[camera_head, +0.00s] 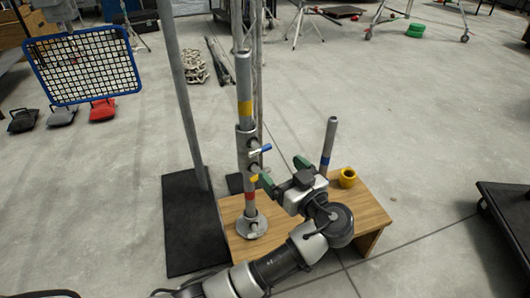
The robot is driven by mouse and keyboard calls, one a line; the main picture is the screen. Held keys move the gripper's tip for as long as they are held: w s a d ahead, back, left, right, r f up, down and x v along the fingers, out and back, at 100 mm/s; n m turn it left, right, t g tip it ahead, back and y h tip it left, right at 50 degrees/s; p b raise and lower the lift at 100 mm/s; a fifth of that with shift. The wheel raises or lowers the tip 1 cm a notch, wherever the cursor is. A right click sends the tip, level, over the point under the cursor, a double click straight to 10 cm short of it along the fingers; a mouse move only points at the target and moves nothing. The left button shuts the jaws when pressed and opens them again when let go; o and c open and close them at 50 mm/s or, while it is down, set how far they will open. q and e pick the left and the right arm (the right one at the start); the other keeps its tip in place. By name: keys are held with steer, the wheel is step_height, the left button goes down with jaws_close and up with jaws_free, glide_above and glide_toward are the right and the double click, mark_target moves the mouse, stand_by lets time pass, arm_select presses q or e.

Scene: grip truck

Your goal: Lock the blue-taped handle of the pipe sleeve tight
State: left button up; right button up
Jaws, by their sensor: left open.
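A grey pipe (244,85) with a yellow band and a red band stands upright on a round flange on a wooden table. A grey pipe sleeve (244,149) is around it. The blue-taped handle (261,150) sticks out to the right from the sleeve's upper part, tilted slightly upward. A yellow-taped handle (254,178) shows lower on the sleeve. My left gripper (282,171), with green fingertips, is open and just right of and below the blue-taped handle, apart from it. One fingertip is close to the yellow-taped handle. My right gripper is not in view.
The wooden table (372,214) also holds a short pipe (329,140) with a blue band and a yellow ring (347,177). A tall pole (180,95) on a dark base plate (190,235) stands left. A dark platform (510,205) is at the right edge. Open floor lies between.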

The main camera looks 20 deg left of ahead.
mark_target(261, 150)
arm_select(q)
steer(key=x, duration=1)
steer(key=shift+s, duration=0.1)
steer(key=c, duration=0.9)
